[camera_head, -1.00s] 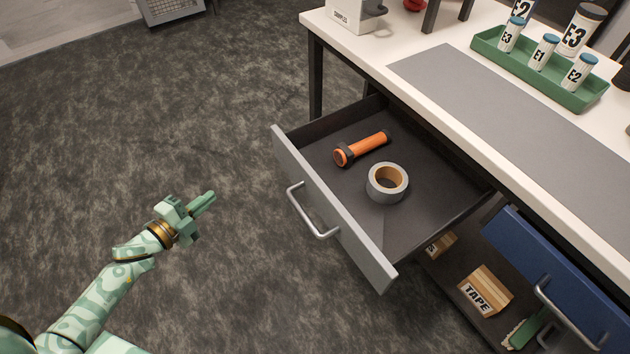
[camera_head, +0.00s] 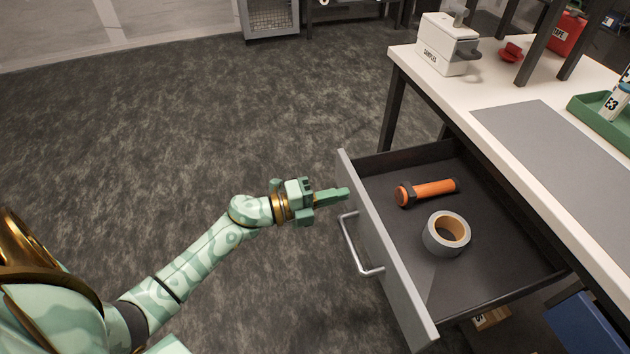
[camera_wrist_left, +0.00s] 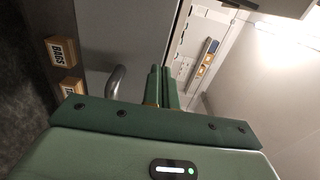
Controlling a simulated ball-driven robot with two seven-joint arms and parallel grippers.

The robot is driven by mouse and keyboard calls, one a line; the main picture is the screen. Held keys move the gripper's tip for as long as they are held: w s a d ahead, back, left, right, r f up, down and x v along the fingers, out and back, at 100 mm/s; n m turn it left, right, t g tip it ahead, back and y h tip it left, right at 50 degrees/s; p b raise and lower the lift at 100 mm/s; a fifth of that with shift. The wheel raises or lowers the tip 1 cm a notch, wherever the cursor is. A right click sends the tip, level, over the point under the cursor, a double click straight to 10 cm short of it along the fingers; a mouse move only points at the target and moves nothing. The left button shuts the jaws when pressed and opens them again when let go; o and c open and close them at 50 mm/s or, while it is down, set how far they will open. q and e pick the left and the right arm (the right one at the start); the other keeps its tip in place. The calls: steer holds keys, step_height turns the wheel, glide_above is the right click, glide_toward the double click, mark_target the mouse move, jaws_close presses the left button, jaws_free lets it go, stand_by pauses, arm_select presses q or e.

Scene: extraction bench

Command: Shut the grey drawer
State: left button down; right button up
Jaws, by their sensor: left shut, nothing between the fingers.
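The grey drawer (camera_head: 385,255) stands pulled out from under the bench, its front facing left and its bar handle (camera_head: 358,248) on that front. Inside lie an orange flashlight (camera_head: 428,191) and a roll of grey tape (camera_head: 446,236). My left gripper (camera_head: 345,194) is shut and empty, with its fingertips close to the far part of the drawer front, beyond the handle. I cannot tell if they touch it. In the left wrist view the shut fingers (camera_wrist_left: 162,84) point up beside the handle (camera_wrist_left: 116,80). My right gripper is not in view.
The white bench top (camera_head: 440,95) carries a white samples box (camera_head: 446,46) and a green rack (camera_head: 590,108). A blue drawer (camera_head: 590,325) is at the lower right. Boxes marked BAGS (camera_wrist_left: 62,50) show in the left wrist view. The floor left of the drawer is clear.

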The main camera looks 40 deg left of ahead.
arm_select(q)
steer(key=shift+w+d+f, duration=0.1)
steer(key=shift+w+d, duration=0.2)
steer(key=shift+w, duration=0.1)
steer(key=shift+w+d, duration=0.15)
steer(key=shift+w, duration=0.1)
steer(key=shift+w+d, duration=0.1)
steer(key=shift+d, duration=0.05)
